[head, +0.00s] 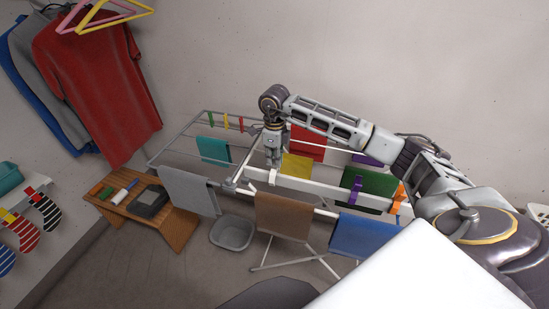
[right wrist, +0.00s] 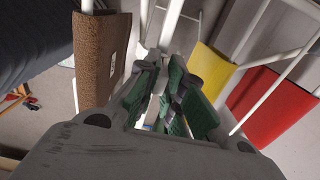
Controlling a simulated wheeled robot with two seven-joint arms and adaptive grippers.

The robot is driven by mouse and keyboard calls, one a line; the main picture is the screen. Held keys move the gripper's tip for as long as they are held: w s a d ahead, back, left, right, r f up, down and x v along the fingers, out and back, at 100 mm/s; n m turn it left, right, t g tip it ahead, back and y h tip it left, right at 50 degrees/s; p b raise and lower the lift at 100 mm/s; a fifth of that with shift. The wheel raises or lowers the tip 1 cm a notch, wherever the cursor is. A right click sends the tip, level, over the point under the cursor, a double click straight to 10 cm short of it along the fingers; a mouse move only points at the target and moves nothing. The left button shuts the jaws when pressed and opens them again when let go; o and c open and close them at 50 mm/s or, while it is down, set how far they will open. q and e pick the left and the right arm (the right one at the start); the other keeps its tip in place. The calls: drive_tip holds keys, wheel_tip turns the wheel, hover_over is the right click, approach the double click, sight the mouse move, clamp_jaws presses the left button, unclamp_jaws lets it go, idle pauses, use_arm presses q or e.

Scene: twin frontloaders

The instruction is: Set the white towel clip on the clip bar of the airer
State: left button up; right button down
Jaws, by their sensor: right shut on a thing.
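The airer (head: 325,213) stands in the middle of the head view, with a broad white clip bar (head: 318,187) along it. My right gripper (head: 273,161) points down over the left end of this bar. It is shut on the white towel clip (head: 272,178), which shows just below the fingertips, at the bar. I cannot tell whether the clip is seated on the bar or only touching it. In the right wrist view the green finger pads (right wrist: 172,100) are close together and largely hide the clip. My left gripper is not in view.
A purple clip (head: 354,191) and an orange clip (head: 397,198) sit farther right along the bar. Towels hang around it: brown (head: 284,216), yellow (head: 297,166), green (head: 372,184) and blue (head: 362,233). A grey basin (head: 232,234) and wooden bench (head: 175,229) stand left.

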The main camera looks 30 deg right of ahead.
drive_tip(key=shift+f+b, duration=0.35)
drive_tip(key=shift+f, duration=0.3)
drive_tip(key=c, duration=0.8)
unclamp_jaws()
drive_tip(key=o, duration=0.6)
drive_tip(key=shift+c, duration=0.2)
drive_tip(key=shift+r, duration=0.1)
wheel_tip(320, 180, up, 12)
idle(0.3)
